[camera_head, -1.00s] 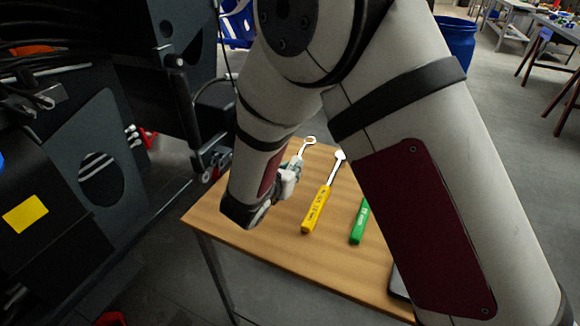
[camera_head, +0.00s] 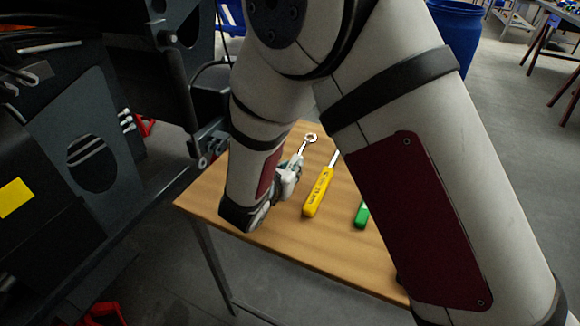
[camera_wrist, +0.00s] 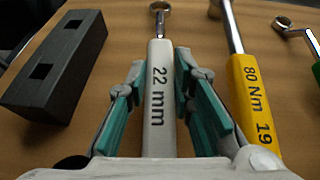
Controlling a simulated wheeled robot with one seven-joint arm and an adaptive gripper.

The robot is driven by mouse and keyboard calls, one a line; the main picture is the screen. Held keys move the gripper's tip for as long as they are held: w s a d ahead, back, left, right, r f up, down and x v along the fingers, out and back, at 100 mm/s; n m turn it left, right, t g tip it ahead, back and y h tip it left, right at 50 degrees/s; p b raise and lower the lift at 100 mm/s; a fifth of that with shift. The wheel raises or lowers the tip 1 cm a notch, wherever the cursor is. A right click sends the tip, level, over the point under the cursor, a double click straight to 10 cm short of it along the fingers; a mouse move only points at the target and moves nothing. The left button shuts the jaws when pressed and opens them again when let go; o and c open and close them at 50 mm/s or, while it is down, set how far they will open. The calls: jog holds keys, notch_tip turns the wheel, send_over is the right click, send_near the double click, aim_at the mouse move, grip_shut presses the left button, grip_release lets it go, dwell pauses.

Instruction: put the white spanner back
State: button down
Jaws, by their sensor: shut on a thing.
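The white spanner (camera_wrist: 159,90) is marked "22 mm" and has a metal ring end. In the wrist view it points away from me, between the teal fingers of my gripper (camera_wrist: 158,95), which is shut on its white handle. In the head view the spanner's ring end (camera_head: 311,138) shows over the wooden table, and my gripper (camera_head: 288,178) is low at the table's left part. My forearm hides part of the handle there. I cannot tell whether the spanner touches the table top.
A yellow wrench (camera_head: 318,192), marked "80 Nm 19", lies right of the white spanner. A green-handled tool (camera_head: 361,214) lies further right. A dark block with square holes (camera_wrist: 58,62) lies to the left. The dark harvester chassis (camera_head: 70,130) stands left of the table (camera_head: 285,245).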

jog(key=c, duration=1.3)
grip_release()
jog(key=v, duration=1.2)
